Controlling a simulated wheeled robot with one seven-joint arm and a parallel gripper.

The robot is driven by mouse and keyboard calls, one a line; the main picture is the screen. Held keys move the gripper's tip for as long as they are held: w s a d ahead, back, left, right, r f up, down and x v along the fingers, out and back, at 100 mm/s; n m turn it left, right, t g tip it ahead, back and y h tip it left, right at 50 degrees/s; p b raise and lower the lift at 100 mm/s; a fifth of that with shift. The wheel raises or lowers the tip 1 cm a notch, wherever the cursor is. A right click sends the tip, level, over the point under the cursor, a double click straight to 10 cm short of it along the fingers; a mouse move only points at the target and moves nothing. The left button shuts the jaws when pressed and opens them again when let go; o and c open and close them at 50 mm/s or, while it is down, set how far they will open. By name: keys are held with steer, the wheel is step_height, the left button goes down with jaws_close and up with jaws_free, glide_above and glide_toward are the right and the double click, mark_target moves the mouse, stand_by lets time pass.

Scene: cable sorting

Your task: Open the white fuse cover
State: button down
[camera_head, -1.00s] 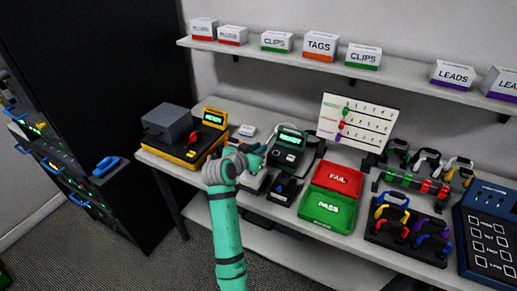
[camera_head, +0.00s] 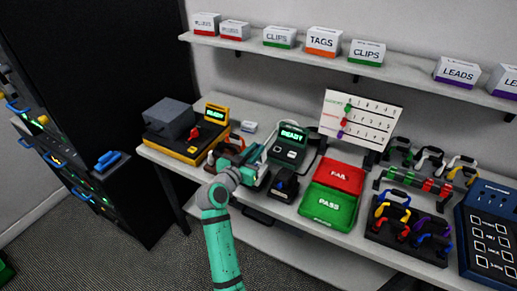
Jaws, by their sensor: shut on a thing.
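My teal gripper (camera_head: 250,157) is shut on the cover, at the left of the tester. The exact contact of the fingertips is too small to see.
A yellow and black tester (camera_head: 187,145) with a grey block stands at left. A small dark box with a blue mark (camera_head: 284,186) stands just right. Red FAIL (camera_head: 340,176) and green PASS (camera_head: 329,206) trays lie further right. A shelf with boxes (camera_head: 322,41) runs above.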

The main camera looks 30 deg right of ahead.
steer(key=shift+f, duration=0.35)
steer(key=c, duration=1.8)
jaws_free()
steer(key=shift+r, duration=0.1)
steer(key=v, duration=1.1)
steer(key=shift+d+r, duration=0.1)
